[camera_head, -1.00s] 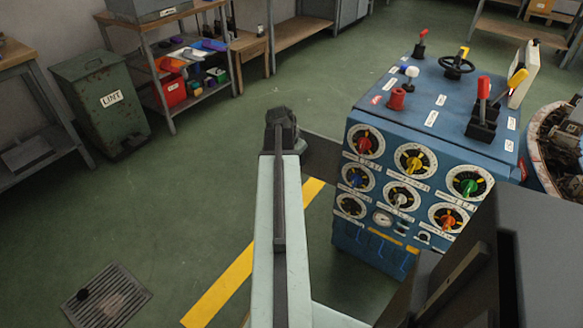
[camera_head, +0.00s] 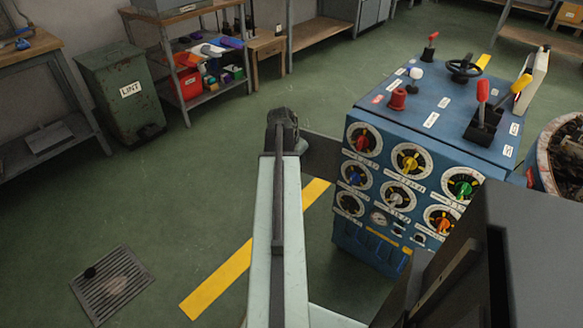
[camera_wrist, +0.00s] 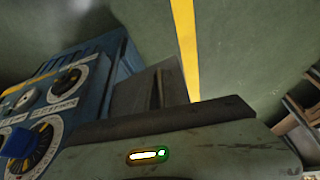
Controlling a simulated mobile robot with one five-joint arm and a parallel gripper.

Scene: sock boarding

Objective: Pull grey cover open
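The blue control console (camera_head: 440,135) stands right of centre in the head view, with several dials on its front and levers on top. A flat dark grey plate (camera_head: 322,158) shows between my arm's black joint and the console's left side. A grey plate with a narrow raised strip (camera_wrist: 145,95) shows beside the console in the wrist view. I cannot tell whether either is the grey cover or a part of me. A casing with a lit indicator (camera_wrist: 150,155) fills the bottom of the wrist view. My gripper's fingers cannot be made out, nor any contact with a cover.
A floor drain (camera_head: 113,285) and a yellow floor stripe (camera_head: 220,282) lie to the left. A green lint bin (camera_head: 122,92) and shelving (camera_head: 195,50) stand at the back left. A round tub (camera_head: 560,150) stands right of the console. Green floor between bin and console is clear.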

